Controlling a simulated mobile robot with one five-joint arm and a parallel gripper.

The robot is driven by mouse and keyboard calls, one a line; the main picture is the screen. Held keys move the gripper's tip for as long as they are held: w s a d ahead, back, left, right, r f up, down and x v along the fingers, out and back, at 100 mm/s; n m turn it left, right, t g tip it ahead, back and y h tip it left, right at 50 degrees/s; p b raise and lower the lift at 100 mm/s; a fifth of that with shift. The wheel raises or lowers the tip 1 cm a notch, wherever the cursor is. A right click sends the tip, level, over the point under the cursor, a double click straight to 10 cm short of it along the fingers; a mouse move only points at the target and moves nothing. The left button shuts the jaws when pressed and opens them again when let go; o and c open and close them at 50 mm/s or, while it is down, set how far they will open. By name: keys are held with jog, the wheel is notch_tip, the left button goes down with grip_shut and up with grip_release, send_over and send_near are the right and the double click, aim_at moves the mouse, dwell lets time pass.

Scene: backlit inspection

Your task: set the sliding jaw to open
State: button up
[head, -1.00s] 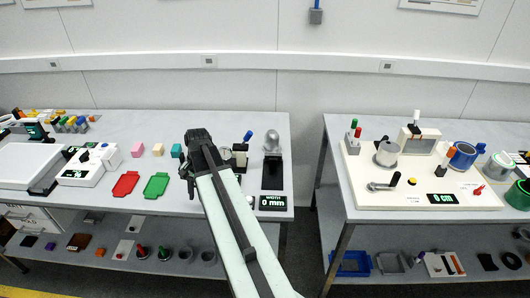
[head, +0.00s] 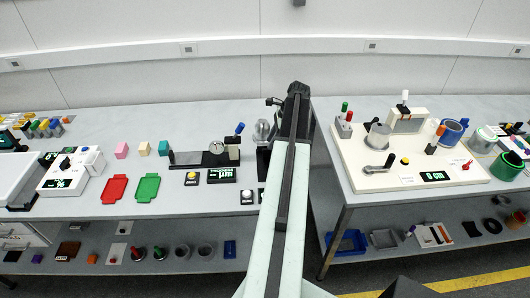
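No part is plainly recognisable as the sliding jaw. A fixture with a silver rounded part (head: 262,130) and a black base (head: 263,162) stands at the right end of the left table. My arm covers its right side and its display. My gripper (head: 284,101) is at the far end of my arm, by the silver part in the picture. Its fingers are mostly hidden, and whether they are open or shut does not show. I cannot tell whether it touches the fixture.
Red (head: 115,188) and green (head: 148,187) trays lie further left. A white panel (head: 400,182) is on the right table.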

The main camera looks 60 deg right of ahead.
aim_at(267, 150)
jog(key=b+x, duration=0.4)
jog(key=x, duration=0.1)
jog(key=shift+f, duration=0.4)
jog(key=shift+w+a+r, duration=0.1)
jog(key=shift+r, duration=0.05)
jog(key=shift+c, duration=0.3)
grip_shut()
dwell(0.5)
